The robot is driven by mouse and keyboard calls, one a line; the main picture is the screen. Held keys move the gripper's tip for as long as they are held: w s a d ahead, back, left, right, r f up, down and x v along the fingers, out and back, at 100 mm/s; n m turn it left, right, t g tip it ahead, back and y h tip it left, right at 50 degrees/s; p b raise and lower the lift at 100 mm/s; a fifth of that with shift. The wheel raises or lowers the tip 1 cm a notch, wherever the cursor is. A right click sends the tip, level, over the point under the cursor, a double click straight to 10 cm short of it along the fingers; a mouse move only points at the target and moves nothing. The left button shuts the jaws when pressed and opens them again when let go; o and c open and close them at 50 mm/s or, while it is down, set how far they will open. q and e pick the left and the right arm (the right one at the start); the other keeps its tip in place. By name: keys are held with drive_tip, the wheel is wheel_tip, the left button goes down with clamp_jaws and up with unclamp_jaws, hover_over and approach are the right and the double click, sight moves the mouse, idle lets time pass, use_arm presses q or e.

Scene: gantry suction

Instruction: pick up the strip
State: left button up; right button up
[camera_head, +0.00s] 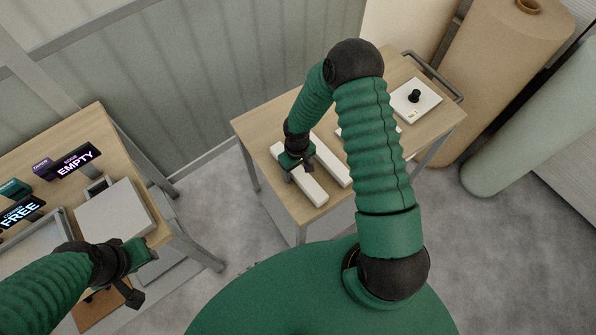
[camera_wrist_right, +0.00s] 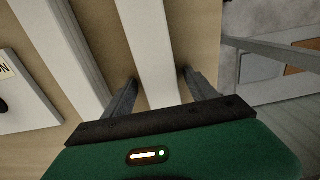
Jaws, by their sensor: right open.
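A long white strip (camera_head: 316,190) lies on the wooden table in front of me, the leftmost of the strips there. My right gripper (camera_head: 299,172) is over this strip. In the right wrist view the open fingers of the right gripper (camera_wrist_right: 159,78) stand on either side of the strip (camera_wrist_right: 152,45), with a gap on each side. A second white strip (camera_head: 331,161) lies parallel to its right; it also shows in the right wrist view (camera_wrist_right: 66,45). My left gripper (camera_head: 128,290) is at the lower left beside another table; its jaws do not show clearly.
A white panel with a black knob (camera_head: 415,97) sits at the far right of the wooden table (camera_head: 262,126). My right arm hides part of the tabletop. The left table carries a grey box (camera_head: 113,213) and signs reading EMPTY (camera_head: 77,160) and FREE (camera_head: 20,212). Large rolls (camera_head: 512,75) stand behind, right.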

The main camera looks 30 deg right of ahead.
drive_tip(key=shift+s+r, duration=0.1)
drive_tip(key=shift+c, duration=1.1)
drive_tip(key=c, duration=1.2)
clamp_jaws()
drive_tip(key=shift+r, duration=0.1)
